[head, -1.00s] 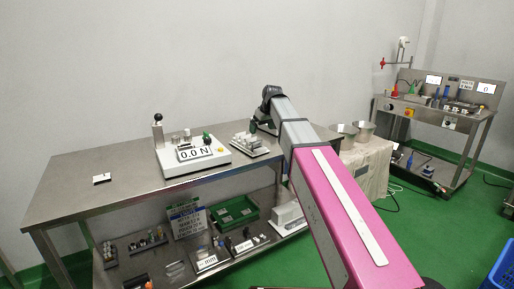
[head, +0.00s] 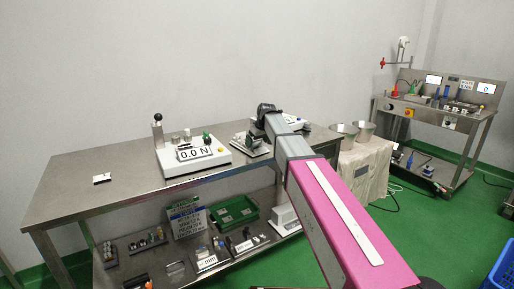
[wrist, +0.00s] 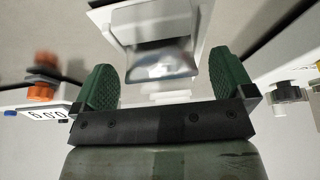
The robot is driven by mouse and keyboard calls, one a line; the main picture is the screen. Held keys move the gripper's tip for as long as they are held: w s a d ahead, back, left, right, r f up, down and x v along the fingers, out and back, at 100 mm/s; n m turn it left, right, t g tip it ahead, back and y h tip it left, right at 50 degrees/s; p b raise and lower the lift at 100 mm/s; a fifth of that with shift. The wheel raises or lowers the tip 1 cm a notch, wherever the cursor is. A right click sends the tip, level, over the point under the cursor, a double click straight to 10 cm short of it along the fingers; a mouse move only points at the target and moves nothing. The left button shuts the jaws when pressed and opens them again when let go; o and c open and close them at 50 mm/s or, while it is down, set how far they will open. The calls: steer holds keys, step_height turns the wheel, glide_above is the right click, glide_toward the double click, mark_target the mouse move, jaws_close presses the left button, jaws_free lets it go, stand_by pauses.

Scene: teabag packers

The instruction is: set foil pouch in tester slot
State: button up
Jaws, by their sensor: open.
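In the wrist view a shiny silvery piece (wrist: 162,62), which looks like the foil pouch, lies between and just beyond the green fingertips of my gripper (wrist: 160,82). The jaws are apart, and I see a gap on both sides of the piece. Its upper part meets a white frame (wrist: 158,20). In the head view my gripper (head: 257,140) is low over the bench by a small rack (head: 240,151); the arm hides part of it, and no pouch can be made out there. A white tester (head: 222,156) reading 0.0 N stands just left of it.
The steel bench (head: 75,190) is mostly clear at left, except for a small white item (head: 102,178). Another white device (head: 296,122) stands behind my arm. In the wrist view, a display (wrist: 48,115) shows at left and knobs (wrist: 290,88) at right.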

steer(key=shift+w+a+f, duration=0.1)
steer(key=shift+f, duration=0.3)
steer(key=c, duration=1)
